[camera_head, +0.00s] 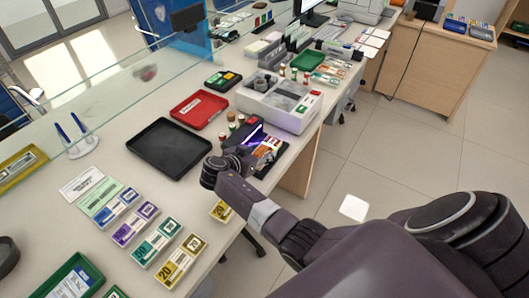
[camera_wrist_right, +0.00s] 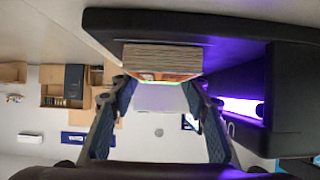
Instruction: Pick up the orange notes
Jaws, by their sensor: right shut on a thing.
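The orange notes (camera_head: 268,146) are at the black note checker (camera_head: 247,132) with a purple light, near the counter's right edge. In the right wrist view, a thick bundle of notes (camera_wrist_right: 160,58) shows end-on, with an orange strip along its lower edge. My right gripper (camera_wrist_right: 160,82) is shut on this bundle, one finger at each side. The checker's dark body and purple lamp (camera_wrist_right: 241,107) are close beside it. In the head view the right gripper (camera_head: 246,158) is small and dark at the checker. Whether the bundle still touches the checker I cannot tell. My left gripper is not in view.
A black tray (camera_head: 170,148) and a red tray (camera_head: 199,109) lie left of the checker. A grey organiser box (camera_head: 279,101) stands behind it. Several note bundles (camera_head: 157,243) lie on the near counter. A glass screen runs along the left. Open floor lies right.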

